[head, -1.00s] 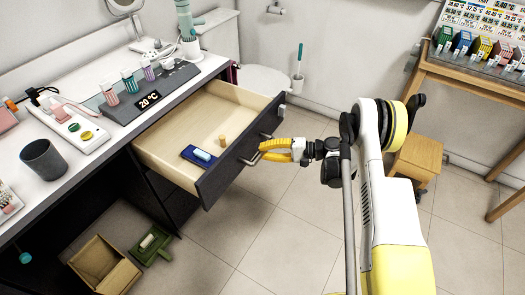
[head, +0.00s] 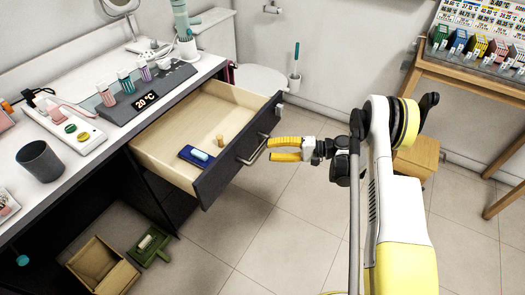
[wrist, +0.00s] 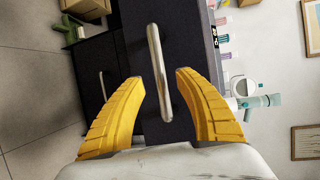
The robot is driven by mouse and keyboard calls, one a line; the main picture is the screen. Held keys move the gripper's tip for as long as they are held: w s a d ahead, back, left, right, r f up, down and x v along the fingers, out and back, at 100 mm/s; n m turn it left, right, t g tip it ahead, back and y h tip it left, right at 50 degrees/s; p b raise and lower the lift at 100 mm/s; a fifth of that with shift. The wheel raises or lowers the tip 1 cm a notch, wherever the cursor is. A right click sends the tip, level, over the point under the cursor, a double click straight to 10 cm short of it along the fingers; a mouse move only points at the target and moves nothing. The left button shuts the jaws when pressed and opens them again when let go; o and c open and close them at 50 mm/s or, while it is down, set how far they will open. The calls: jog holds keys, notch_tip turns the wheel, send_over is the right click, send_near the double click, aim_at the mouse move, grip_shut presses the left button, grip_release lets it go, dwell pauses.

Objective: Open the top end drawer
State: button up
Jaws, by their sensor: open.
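The top end drawer (head: 232,167) of the dark vanity is pulled well out. Its pale wooden inside shows in the head view, with a blue tray (head: 196,156) holding a light-blue item and a small tan cylinder (head: 220,141) in it. The metal bar handle (head: 254,150) is on its dark front; it also shows in the wrist view (wrist: 158,70), between and beyond the fingertips. My gripper (head: 271,149) has yellow fingers spread open, empty, just off the handle on its outer side. It also shows in the wrist view (wrist: 158,75).
The countertop (head: 80,165) holds a grey cup (head: 41,161), bottles and a display. The floor before the drawer is clear.

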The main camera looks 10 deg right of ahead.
jog(key=v, duration=0.7)
jog(key=shift+d, duration=0.35)
jog(key=shift+r, duration=0.2)
jog(key=s+a+r+h, duration=0.2)
jog(key=a+r+h, duration=0.15)
jog(key=r, duration=0.55)
jog(key=s+a+r+h, duration=0.2)
jog(key=r+h, duration=0.2)
jog(key=r, duration=0.6)
jog(key=s+d+r+n+t+h, duration=0.1)
jog(key=s+d+r+n+h, duration=0.1)
jog(key=s, duration=1)
jog(key=s+d+r+n+t+h, duration=0.1)
jog(key=s+r+h, duration=0.3)
jog(key=s, duration=0.8)
jog(key=shift+d+n+t+h, duration=0.45)
jog(key=shift+d+h, duration=0.25)
jog(key=shift+h, duration=0.25)
jog(key=shift+f, duration=0.1)
